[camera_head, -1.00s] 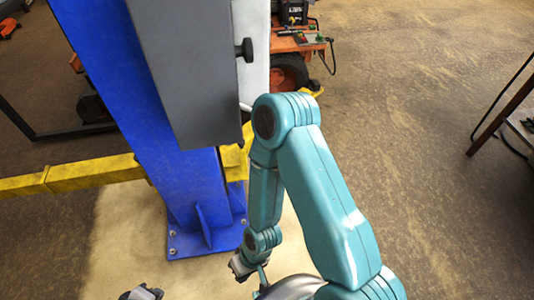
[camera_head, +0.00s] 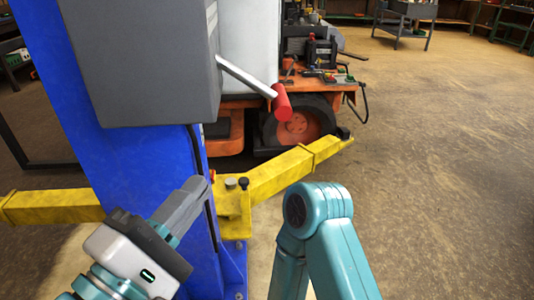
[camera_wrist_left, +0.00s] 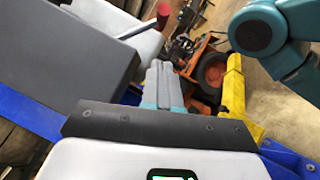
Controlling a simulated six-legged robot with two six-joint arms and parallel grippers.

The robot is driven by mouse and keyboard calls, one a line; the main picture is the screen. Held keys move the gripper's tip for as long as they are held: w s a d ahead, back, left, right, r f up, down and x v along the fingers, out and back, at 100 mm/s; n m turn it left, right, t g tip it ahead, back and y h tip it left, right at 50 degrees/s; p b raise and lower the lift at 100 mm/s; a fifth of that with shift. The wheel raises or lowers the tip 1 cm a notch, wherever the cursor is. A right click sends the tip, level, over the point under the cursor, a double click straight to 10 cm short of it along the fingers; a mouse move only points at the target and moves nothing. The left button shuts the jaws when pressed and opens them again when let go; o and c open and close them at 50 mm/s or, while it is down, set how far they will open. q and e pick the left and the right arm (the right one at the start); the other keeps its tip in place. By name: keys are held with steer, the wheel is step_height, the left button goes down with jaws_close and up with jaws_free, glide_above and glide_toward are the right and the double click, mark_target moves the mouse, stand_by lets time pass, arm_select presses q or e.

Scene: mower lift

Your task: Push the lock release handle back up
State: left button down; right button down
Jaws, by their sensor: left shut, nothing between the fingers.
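The lock release handle is a grey rod with a red grip (camera_head: 282,101). It sticks out of the right side of the grey box and slopes down to the right. The red grip also shows at the top of the left wrist view (camera_wrist_left: 163,14). My left gripper (camera_head: 197,188) is shut and empty. In the head view it appears below and left of the handle, under the grey box, and apart from the grip. Its closed fingers also show in the left wrist view (camera_wrist_left: 163,75). My right gripper is out of view; only my teal right arm shows.
The grey box (camera_head: 140,60) is fixed to the blue lift column (camera_head: 160,165). A yellow lift arm (camera_head: 285,175) runs below the handle. An orange mower (camera_head: 300,125) stands behind. Open floor lies to the right.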

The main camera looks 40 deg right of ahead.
arm_select(q)
steer(key=shift+a, duration=0.15)
steer(key=shift+r, duration=0.1)
